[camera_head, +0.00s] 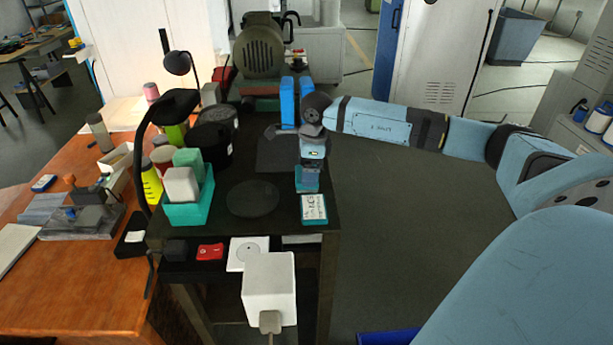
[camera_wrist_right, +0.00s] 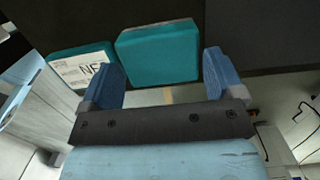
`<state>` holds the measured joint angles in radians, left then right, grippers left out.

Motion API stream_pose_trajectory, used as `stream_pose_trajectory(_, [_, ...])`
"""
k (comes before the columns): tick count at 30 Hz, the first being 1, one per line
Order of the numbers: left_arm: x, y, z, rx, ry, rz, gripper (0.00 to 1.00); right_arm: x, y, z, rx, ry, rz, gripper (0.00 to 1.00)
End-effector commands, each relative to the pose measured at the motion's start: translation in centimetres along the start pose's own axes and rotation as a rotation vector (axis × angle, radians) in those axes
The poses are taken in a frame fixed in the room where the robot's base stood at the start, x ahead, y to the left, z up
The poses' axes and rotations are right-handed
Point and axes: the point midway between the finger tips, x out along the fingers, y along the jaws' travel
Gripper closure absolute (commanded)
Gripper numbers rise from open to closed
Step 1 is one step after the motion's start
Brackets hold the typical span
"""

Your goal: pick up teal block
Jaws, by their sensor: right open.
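A plain teal block (camera_head: 307,184) is on the dark cart top, partly hidden by my right gripper in the head view. In the right wrist view the teal block (camera_wrist_right: 158,52) lies between and just ahead of the fingertips. My right gripper (camera_wrist_right: 165,62) is open, one blue finger at each side of the block, with no clear grip on it. In the head view the right gripper (camera_head: 311,166) points down over the block. A second teal block with a white printed label (camera_head: 314,209) lies beside it, nearer the front; the label also shows in the wrist view (camera_wrist_right: 80,70). My left gripper is not in view.
A teal bin (camera_head: 188,214) holding a white and a green block stands left on the cart. A dark round disc (camera_head: 253,199) lies between. Two upright blue pieces (camera_head: 288,102) stand behind my gripper. A white box (camera_head: 269,285) shows low in front.

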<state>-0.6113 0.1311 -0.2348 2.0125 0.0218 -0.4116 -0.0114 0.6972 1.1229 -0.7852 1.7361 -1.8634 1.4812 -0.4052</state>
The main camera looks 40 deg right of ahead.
Motion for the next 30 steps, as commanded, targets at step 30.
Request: stream_pose_trajectory(30, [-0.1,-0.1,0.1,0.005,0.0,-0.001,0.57,1.0,-0.1,0.3,0.0,-0.003,-0.002,0.44])
